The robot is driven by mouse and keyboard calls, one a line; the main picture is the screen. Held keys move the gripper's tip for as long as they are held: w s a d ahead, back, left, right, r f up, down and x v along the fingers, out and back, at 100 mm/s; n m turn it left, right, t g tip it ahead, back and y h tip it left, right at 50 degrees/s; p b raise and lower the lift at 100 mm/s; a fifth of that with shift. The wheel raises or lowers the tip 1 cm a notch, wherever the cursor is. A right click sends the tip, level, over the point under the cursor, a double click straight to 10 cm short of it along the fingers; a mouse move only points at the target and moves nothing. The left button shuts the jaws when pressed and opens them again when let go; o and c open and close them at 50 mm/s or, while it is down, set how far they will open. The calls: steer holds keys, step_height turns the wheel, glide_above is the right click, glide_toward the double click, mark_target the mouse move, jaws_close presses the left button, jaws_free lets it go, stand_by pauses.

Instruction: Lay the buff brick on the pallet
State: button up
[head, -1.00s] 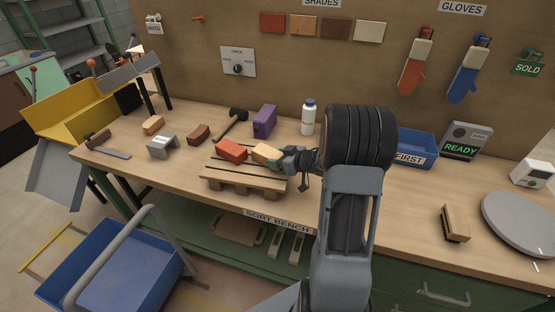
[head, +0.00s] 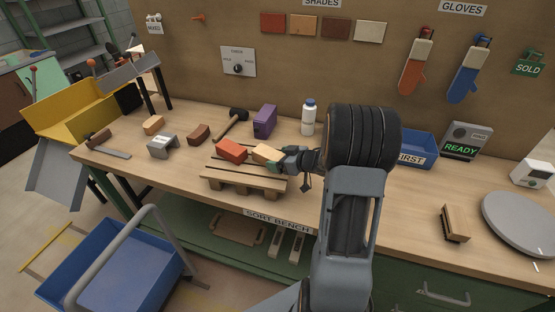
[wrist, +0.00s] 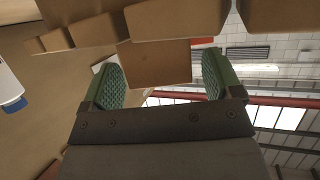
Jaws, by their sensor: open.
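The buff brick (head: 267,152) lies on the wooden pallet (head: 243,185), near its right end, close beside an orange-red brick (head: 231,150). My gripper (head: 279,159) is just right of the buff brick, its fingers reaching toward the brick's right end. In the wrist view the green-padded fingers of my gripper (wrist: 164,75) stand wide apart. A brick face (wrist: 156,66), which looks like the buff brick, shows between and beyond them, with gaps at the sides. The exact clearance is hard to tell in the head view.
Left are a grey channel piece (head: 163,146) and brown bricks (head: 198,134). A blue bin (head: 416,146) stands right of my arm.

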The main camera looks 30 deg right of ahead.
steer(key=v, duration=1)
steer(key=w+r+m+h, duration=0.3)
steer(key=r+h, duration=0.3)
steer(key=h, duration=0.2)
steer(key=s+a+m+g+y, duration=0.1)
steer(key=s+a+g, duration=0.7)
steer(key=s+a, duration=0.8)
steer(key=shift+a+f+m+y+p, duration=0.15)
steer(key=shift+a+m+y+p, duration=0.15)
steer(key=shift+a+m, duration=0.65)
steer(key=shift+a, duration=0.15)
